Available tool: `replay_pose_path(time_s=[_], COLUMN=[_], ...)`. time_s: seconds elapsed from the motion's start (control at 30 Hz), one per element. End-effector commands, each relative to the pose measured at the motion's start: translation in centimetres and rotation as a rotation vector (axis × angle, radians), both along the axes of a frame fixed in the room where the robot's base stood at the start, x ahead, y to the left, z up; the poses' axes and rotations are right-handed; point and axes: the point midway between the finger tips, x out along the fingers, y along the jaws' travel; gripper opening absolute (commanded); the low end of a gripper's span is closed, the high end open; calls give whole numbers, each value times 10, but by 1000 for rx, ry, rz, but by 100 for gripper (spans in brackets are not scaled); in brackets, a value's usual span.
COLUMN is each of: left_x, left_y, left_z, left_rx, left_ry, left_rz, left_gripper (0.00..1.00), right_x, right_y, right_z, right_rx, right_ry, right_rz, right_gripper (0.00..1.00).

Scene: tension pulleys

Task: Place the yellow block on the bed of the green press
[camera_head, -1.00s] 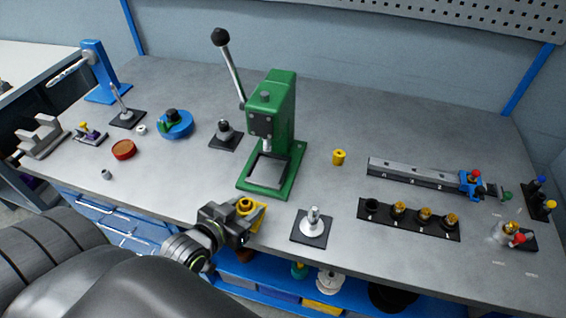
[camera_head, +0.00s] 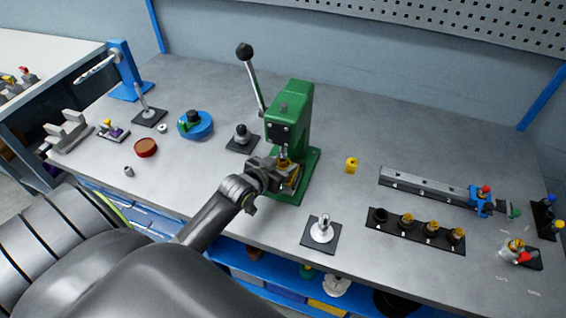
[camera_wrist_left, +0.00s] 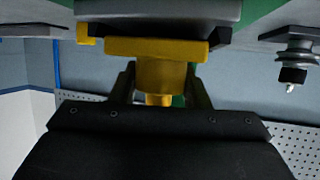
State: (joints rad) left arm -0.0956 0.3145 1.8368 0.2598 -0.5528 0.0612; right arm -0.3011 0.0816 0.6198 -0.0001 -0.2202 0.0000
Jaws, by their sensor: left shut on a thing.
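The green press (camera_head: 292,105) stands at the middle of the bench with its lever raised to the left. My left gripper (camera_head: 281,172) is at the front of the press, over its bed area, shut on the yellow block (camera_head: 290,178). In the left wrist view the yellow block (camera_wrist_left: 160,72) sits between the two fingers (camera_wrist_left: 160,90), with a wide flange and a narrower round body. The grey bed is mostly hidden behind the gripper in the head view. Whether the block touches the bed cannot be told. My right gripper is not in view.
A small yellow cylinder (camera_head: 351,165) stands right of the press. A silver post on a dark plate (camera_head: 321,231) is at the front. A dark base with a knob (camera_head: 242,138) is left of the press. A rail (camera_head: 425,187) and black holder strip (camera_head: 415,232) lie right.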

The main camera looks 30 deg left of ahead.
Motion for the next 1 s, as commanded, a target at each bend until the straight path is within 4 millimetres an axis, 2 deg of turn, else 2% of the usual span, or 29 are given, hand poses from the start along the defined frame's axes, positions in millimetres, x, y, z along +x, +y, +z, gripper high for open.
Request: replay_pose_path(time_s=[0.07,0.1,0.63,0.67,0.8,1.0], left_x=[8,7,6,6,6,6], left_y=[2,2,1,1,1,1], left_z=[3,1,-8,-9,-8,-8], left_rx=[0,-2,-1,-1,-1,-1], left_ry=[-4,-1,-3,1,1,1], left_rz=[-1,1,0,0,0,0], left_gripper=[10,4,5,46,64,64], right_x=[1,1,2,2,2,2], right_y=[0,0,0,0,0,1], right_z=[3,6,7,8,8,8], right_rx=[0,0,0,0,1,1], right_ry=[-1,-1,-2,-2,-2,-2], right_rz=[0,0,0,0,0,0], right_gripper=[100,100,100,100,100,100])
